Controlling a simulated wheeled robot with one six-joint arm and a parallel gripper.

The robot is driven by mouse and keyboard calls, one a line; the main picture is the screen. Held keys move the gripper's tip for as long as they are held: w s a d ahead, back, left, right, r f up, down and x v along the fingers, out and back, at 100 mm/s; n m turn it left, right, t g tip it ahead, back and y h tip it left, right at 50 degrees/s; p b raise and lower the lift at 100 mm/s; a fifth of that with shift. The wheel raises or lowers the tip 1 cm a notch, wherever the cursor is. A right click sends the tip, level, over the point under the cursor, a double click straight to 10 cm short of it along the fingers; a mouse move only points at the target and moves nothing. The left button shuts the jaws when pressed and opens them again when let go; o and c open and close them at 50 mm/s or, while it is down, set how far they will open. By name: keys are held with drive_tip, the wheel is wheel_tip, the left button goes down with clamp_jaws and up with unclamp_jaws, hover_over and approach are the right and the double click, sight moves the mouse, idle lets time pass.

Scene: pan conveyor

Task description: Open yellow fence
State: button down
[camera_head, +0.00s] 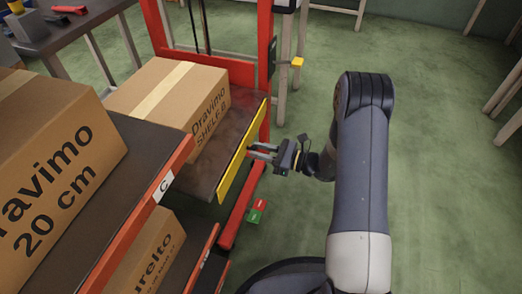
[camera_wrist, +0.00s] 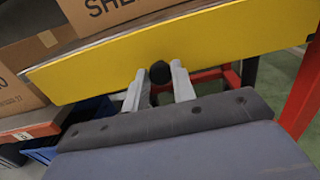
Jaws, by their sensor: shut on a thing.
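The yellow fence (camera_head: 242,150) is a long flat board standing along the near edge of a brown lift platform (camera_head: 226,117). In the wrist view the fence (camera_wrist: 215,38) runs across the picture, slightly tilted. A round black knob (camera_wrist: 160,72) sticks out near its lower edge. My gripper (camera_head: 262,150) reaches the fence's outer face from the right. In the wrist view my gripper's two pale fingers (camera_wrist: 158,85) are shut on the knob, one on each side. A cardboard box (camera_head: 176,98) marked "Dravimo SHELF B" sits on the platform behind the fence.
A shelf rack with a red edge (camera_head: 150,200) and cardboard boxes (camera_head: 55,150) stands at left. The red lift frame (camera_head: 265,60) rises behind the platform. A red and green button box (camera_head: 257,211) is low below.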

drive_tip(key=shift+r, duration=0.1)
wheel_tip(320, 180, up, 6)
drive_tip(key=p, duration=0.3)
drive_tip(key=c, duration=1.2)
unclamp_jaws()
drive_tip(key=p+v, duration=0.2)
drive_tip(key=v, duration=0.8)
drive_tip(key=shift+d, duration=0.4)
drive_tip(key=shift+s, duration=0.15)
